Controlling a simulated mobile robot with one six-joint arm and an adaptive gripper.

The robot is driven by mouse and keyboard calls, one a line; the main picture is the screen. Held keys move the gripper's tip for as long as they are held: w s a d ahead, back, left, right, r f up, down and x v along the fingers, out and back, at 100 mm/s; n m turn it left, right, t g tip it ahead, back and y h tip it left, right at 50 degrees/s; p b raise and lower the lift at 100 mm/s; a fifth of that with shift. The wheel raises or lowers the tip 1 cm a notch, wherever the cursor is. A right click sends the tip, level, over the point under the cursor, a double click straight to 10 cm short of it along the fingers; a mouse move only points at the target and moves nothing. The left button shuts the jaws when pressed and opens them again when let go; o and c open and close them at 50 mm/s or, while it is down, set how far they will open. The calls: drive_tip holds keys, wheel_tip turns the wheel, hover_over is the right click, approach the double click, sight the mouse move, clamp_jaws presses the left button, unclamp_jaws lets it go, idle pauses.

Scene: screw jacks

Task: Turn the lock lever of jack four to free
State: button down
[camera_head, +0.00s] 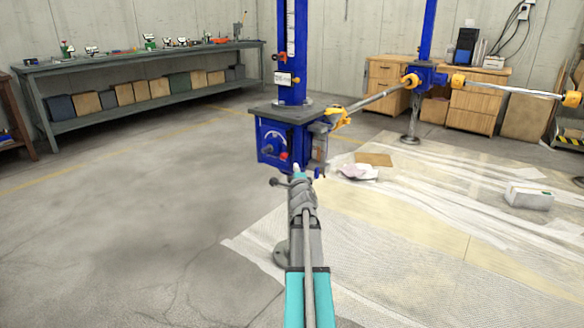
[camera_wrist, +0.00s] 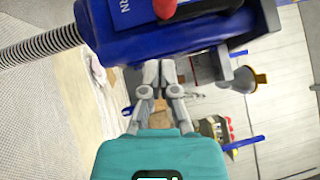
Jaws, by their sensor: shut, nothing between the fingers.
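A blue jack (camera_head: 286,139) stands ahead of my arm, with a grey top plate and a blue column. Its front carries a white-marked dial and a red-tipped lever (camera_head: 283,156); the jack's number is too small to read. My gripper (camera_head: 300,172) is just below the jack's front box, its fingers partly hidden by my arm. In the wrist view, my gripper (camera_wrist: 159,68) is shut and empty, with the fingertips near the blue housing (camera_wrist: 205,35). A red part (camera_wrist: 166,8) shows at the top edge there. I cannot tell whether the fingers touch the housing.
A second blue jack (camera_head: 425,76) stands behind to the right, with orange-clamped bars reaching from both jacks. A long workbench (camera_head: 150,52) is at the back left. Plastic sheeting (camera_head: 440,235) covers the floor on the right, with a white block (camera_head: 528,195) on it. The left floor is clear.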

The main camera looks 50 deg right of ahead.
drive_tip(key=b+v, duration=0.1)
drive_tip(key=v, duration=0.7)
drive_tip(key=shift+s+a+f+b, duration=0.2)
drive_tip(key=shift+a+f+b, duration=0.1)
drive_tip(key=shift+f, duration=0.05)
idle(0.3)
